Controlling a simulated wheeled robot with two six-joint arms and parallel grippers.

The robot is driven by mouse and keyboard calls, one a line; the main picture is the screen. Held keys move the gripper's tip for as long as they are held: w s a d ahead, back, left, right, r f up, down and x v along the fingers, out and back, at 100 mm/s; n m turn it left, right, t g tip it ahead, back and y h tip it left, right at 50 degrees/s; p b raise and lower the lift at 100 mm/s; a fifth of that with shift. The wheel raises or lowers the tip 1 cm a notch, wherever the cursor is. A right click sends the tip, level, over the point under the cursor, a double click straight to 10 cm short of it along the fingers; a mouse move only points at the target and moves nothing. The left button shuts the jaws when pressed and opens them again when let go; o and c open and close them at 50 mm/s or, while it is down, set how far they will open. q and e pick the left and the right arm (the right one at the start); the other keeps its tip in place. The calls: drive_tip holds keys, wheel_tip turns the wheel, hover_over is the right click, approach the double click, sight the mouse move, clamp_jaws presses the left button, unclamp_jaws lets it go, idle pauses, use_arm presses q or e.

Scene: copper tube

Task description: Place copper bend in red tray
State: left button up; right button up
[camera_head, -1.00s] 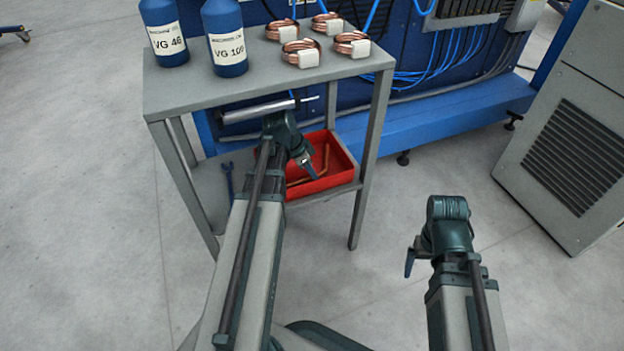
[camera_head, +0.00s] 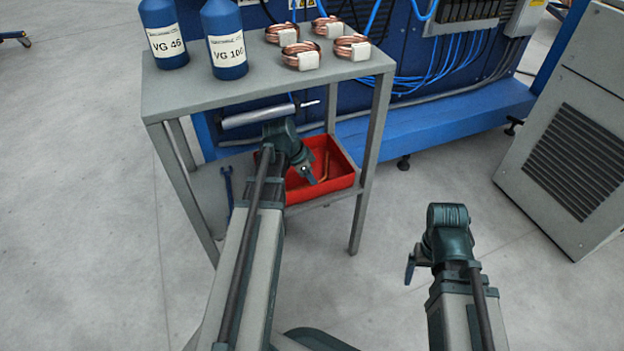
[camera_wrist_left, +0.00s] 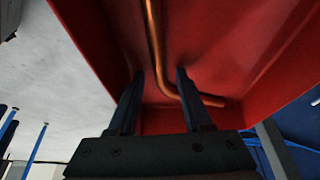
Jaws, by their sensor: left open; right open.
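The red tray (camera_head: 335,178) sits on the lower shelf of the grey table. A copper bend (camera_head: 325,164) lies inside it; in the left wrist view the bent copper tube (camera_wrist_left: 158,50) rests on the red tray floor (camera_wrist_left: 225,45). My left gripper (camera_head: 310,178) is over the tray, partly hidden by its own wrist. In the left wrist view its two fingers (camera_wrist_left: 160,78) are apart, with the bend in front of and between the tips, and nothing looks clamped. My right gripper (camera_head: 409,270) is open and empty, low over the floor at the right.
The table top (camera_head: 200,95) carries two blue bottles (camera_head: 226,45) and several copper coils (camera_head: 301,55). A grey cylinder (camera_head: 262,115) and a blue wrench (camera_head: 227,185) are beneath the top. A table leg (camera_head: 368,170) stands right of the tray.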

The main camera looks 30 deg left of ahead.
use_arm(q)
drive_tip(key=shift+p+v, duration=3.55)
drive_tip(key=shift+v, duration=0.35)
